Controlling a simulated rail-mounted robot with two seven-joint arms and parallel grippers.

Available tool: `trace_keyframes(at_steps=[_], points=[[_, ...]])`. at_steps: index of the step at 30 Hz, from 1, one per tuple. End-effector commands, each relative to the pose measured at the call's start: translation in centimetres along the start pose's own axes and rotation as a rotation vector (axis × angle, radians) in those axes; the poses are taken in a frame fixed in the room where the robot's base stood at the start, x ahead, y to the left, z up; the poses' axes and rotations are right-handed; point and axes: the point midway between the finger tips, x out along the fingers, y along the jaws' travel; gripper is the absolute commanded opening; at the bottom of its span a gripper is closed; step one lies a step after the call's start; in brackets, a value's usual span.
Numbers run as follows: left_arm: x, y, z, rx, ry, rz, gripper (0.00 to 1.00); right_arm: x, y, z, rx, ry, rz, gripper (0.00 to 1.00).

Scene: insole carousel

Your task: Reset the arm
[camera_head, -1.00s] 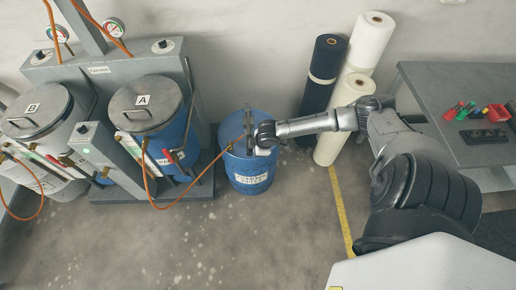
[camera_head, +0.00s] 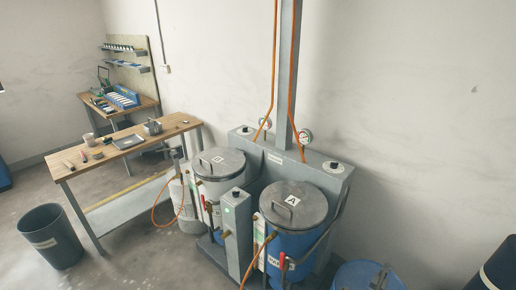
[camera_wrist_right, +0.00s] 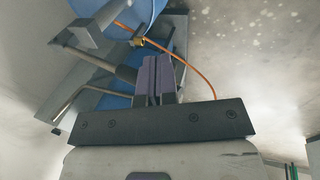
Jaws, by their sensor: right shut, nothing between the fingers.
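My right gripper (camera_wrist_right: 158,78) shows in the right wrist view with its two dark fingers together and nothing between them. Beyond the fingertips are a blue drum (camera_wrist_right: 160,8), a brass fitting and an orange hose (camera_wrist_right: 200,75). The gripper seems apart from them, but the exact gap cannot be told. Neither arm shows in the head view. There, the blue drum (camera_head: 362,278) is cut off at the bottom edge, right of tank A (camera_head: 292,240). My left gripper is out of sight.
The grey machine (camera_head: 300,165) carries tank A and a white tank (camera_head: 218,165), with an upright post and orange hoses. A wooden bench (camera_head: 165,125) with small items and a dark bin (camera_head: 50,237) stand at left. A dark roll (camera_head: 497,268) is at the lower right corner.

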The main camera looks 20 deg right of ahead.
Motion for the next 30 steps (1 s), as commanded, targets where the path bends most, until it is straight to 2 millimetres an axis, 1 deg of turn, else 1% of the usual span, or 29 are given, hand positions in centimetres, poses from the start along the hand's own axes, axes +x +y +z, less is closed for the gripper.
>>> trace_keyframes(at_steps=[3,5,7,8,9,11,12,14,15,17,18,21,25,29,30], points=[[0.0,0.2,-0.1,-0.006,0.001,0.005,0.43,-3.8,0.4,-2.0,-0.077,-0.008,0.118,0.0],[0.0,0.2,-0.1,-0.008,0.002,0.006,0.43,-5.6,-0.1,-3.7,-0.092,0.018,0.161,0.0],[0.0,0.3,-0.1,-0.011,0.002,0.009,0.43,-7.7,-1.2,-5.6,-0.097,0.058,0.199,0.0],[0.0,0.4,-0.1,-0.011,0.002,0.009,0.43,-8.6,-1.8,-6.4,-0.095,0.077,0.212,0.0],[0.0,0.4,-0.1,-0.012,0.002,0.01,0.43,-9.8,-2.9,-7.3,-0.089,0.106,0.225,0.0],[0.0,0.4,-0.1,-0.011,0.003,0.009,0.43,-11.6,-4.8,-8.5,-0.07,0.154,0.234,0.0],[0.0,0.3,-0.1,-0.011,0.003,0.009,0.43,-12.7,-6.2,-9.1,-0.051,0.184,0.234,0.0],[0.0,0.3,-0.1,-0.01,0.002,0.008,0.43,-14.3,-8.2,-9.7,-0.015,0.23,0.227,0.0],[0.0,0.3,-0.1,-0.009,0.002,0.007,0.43,-15.3,-9.6,-9.9,0.016,0.26,0.217,0.0],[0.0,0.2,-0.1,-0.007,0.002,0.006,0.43,-16.8,-11.7,-10.0,0.072,0.304,0.191,0.0],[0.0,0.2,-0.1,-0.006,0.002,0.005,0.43,-17.7,-13.1,-9.9,0.114,0.33,0.169,0.0],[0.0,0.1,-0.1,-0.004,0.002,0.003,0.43,-19.1,-16.0,-9.2,0.213,0.377,0.105,0.0],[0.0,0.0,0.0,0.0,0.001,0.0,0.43,-19.6,-19.2,-7.8,0.315,0.38,0.01,0.0],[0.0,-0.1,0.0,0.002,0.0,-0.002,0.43,-18.8,-22.4,-6.2,0.396,0.334,-0.081,0.0],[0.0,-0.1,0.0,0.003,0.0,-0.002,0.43,-18.5,-23.4,-5.7,0.417,0.314,-0.109,0.0]])
